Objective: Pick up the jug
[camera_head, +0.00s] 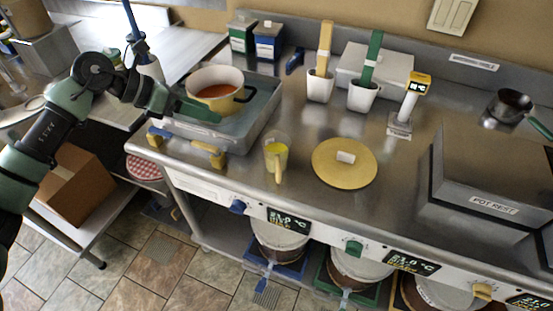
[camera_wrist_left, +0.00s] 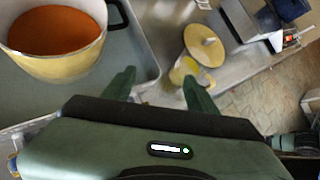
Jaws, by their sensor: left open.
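The jug (camera_head: 276,158), clear with a yellow handle, stands upright on the steel counter near its front edge, between the tray and a round yellow lid. In the left wrist view the jug (camera_wrist_left: 183,71) shows beyond the fingers, partly hidden by the right-hand finger. My left gripper (camera_head: 203,108) is open and empty. It is over the tray beside the pot, to the left of the jug and apart from it. In the left wrist view the gripper's two fingers (camera_wrist_left: 160,82) stand spread. My right gripper is not in view.
A yellow pot (camera_head: 216,90) of orange liquid stands in a steel tray (camera_head: 247,134) by my left gripper. The yellow lid (camera_head: 340,172) lies right of the jug. White holders with paddles (camera_head: 320,88) stand behind. A pot rest (camera_head: 490,180) is at right. Lidded buckets sit below.

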